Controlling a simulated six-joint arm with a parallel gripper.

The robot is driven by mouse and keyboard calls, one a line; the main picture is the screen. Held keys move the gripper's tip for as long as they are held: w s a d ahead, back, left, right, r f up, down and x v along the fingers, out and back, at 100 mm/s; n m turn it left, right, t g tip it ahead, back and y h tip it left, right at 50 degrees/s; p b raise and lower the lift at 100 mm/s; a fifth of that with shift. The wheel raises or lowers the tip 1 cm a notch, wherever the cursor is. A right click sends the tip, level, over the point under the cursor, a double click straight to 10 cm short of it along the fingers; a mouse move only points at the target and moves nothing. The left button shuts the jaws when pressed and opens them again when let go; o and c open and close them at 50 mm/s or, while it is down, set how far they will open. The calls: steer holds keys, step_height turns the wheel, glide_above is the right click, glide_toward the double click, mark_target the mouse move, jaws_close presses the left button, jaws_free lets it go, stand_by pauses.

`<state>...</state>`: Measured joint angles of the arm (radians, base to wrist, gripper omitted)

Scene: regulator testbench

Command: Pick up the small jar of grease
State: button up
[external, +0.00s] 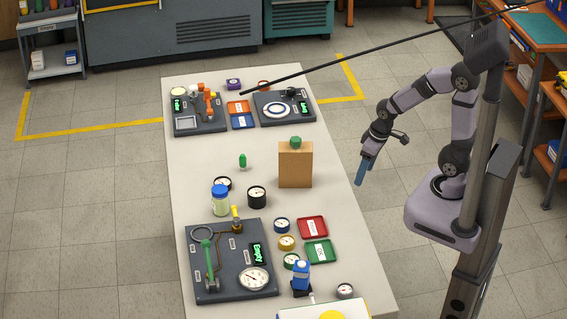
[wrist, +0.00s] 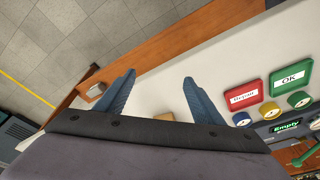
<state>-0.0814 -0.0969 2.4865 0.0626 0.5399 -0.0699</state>
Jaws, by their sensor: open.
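A small clear jar with a blue lid and pale yellow-green contents (external: 220,203) stands upright on the white table, left of centre, just behind the front dark test panel. It looks like the grease jar, but I cannot read a label. I cannot make it out in the wrist view. My gripper (external: 361,172) hangs off the table's right edge, fingers pointing down, well to the right of the jar. In the wrist view my gripper (wrist: 159,79) has its two blue fingers spread apart with nothing between them.
A black gauge (external: 257,197) is close right of the jar. The front panel (external: 204,280), red tray (external: 312,227) and green tray (external: 320,251) lie nearer the front.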

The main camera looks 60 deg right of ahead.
steer(key=w+a+r+n+t+y+p, duration=0.35)
steer(key=w+a+r+t, duration=0.75)
steer(key=w+a+r, duration=1.2)
steer(key=w+a+t+b, duration=0.1)
steer(key=a+b, duration=0.2)
steer(key=m+h+b, duration=0.4)
steer(key=m+b, duration=0.1)
steer(key=b, duration=0.3)
glide_toward(223, 190)
steer(key=shift+w+a+f, duration=0.25)
steer(key=shift+w+a, duration=0.2)
steer(key=shift+w, duration=0.05)
steer(key=shift+d+p+x, duration=0.15)
steer(key=shift+p+x, duration=0.45)
steer(key=shift+x, duration=1.25)
steer(key=shift+d+p+x, duration=0.2)
steer(key=shift+p+x, duration=0.35)
steer(key=shift+x, duration=1.3)
steer(key=shift+r, duration=0.1)
